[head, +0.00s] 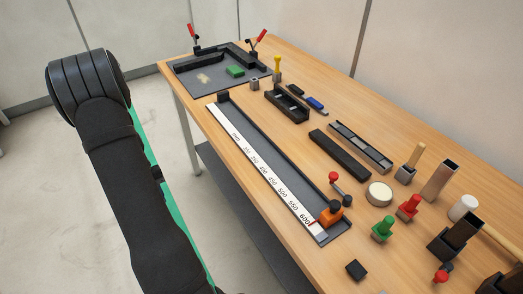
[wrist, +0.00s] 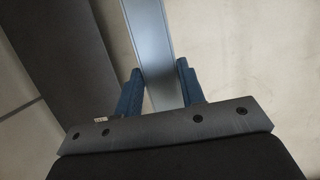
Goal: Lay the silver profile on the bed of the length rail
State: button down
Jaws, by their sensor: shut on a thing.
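The silver profile (wrist: 149,38) is a long, flat-faced bar in the wrist view, running from between my fingers out past the top edge. My gripper (wrist: 161,82) has two blue fingers and is shut on the profile. Pale floor or wall shows behind it. In the head view neither my gripper nor the held profile can be made out. The length rail (head: 270,146) lies along the table's left edge in the head view, with a dark bed, a white numbered scale (head: 262,171), a black end block (head: 223,97) and an orange stop (head: 331,213) near 600. Its bed looks empty.
Black trays and bars (head: 340,155) lie right of the rail. Several coloured knobs, a white disc (head: 379,194) and square tubes (head: 440,181) crowd the near right.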

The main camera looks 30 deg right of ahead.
dwell(0.4)
jog(key=w+d+r+n+h, duration=0.1)
jog(key=w+d+r+n, duration=0.3)
jog(key=w+r, duration=0.45)
jog(key=w+d+r+n+h, duration=0.1)
jog(key=w+d+r+n, duration=0.1)
jog(key=w+d+r, duration=0.8)
jog(key=d+r, duration=0.5)
jog(key=m+y, duration=0.2)
jog(key=m, duration=0.4)
send_over(251, 133)
jog(key=shift+f, duration=0.6)
jog(key=shift+f, duration=3)
